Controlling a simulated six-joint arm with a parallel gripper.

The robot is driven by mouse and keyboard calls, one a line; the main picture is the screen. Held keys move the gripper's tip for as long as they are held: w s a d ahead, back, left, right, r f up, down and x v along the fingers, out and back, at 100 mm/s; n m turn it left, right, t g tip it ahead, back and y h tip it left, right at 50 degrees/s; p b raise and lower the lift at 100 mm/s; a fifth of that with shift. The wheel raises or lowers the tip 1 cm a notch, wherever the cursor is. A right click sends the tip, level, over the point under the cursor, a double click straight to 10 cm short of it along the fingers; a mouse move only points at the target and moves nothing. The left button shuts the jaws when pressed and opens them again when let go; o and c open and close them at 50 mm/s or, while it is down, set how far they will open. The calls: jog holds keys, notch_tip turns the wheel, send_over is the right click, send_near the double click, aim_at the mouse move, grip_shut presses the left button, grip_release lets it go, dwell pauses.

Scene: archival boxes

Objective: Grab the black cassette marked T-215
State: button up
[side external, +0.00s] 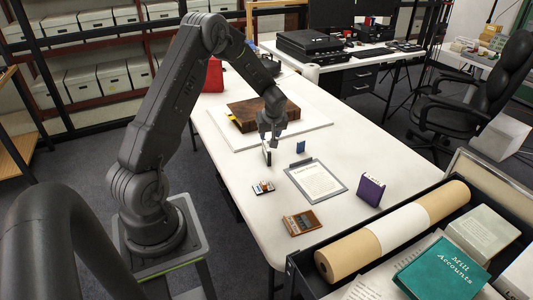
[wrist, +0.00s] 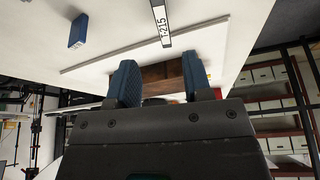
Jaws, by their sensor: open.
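The black cassette (side external: 267,154) stands upright on the white table, just below my gripper (side external: 270,138) in the side view. In the wrist view the black cassette (wrist: 161,24) shows its narrow edge, with a white label reading T-215, near the top of the picture. My gripper (wrist: 158,70) is open, its two dark fingers apart with nothing held between them. The cassette lies beyond the fingertips and in line with the gap between them. I cannot tell the exact distance left between fingertips and cassette.
A small blue box (side external: 300,147) stands to the right; it also shows in the wrist view (wrist: 78,31). A clipboard (side external: 336,193), a purple case (side external: 369,191), a brown case (side external: 301,222) and a small patterned case (side external: 263,188) are nearby. A wooden block (side external: 250,108) lies behind on a white board (side external: 222,134).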

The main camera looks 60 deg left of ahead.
aim_at(267, 146)
jog(key=x, duration=0.5)
jog(key=shift+f, duration=0.1)
jog(key=shift+s+x, duration=0.1)
jog(key=shift+x, duration=1.25)
jog(key=shift+s+x, duration=0.15)
jog(key=shift+x, duration=1.2)
jog(key=shift+d+f, duration=0.15)
jog(key=shift+f, duration=0.15)
jog(key=shift+c, duration=0.4)
grip_shut()
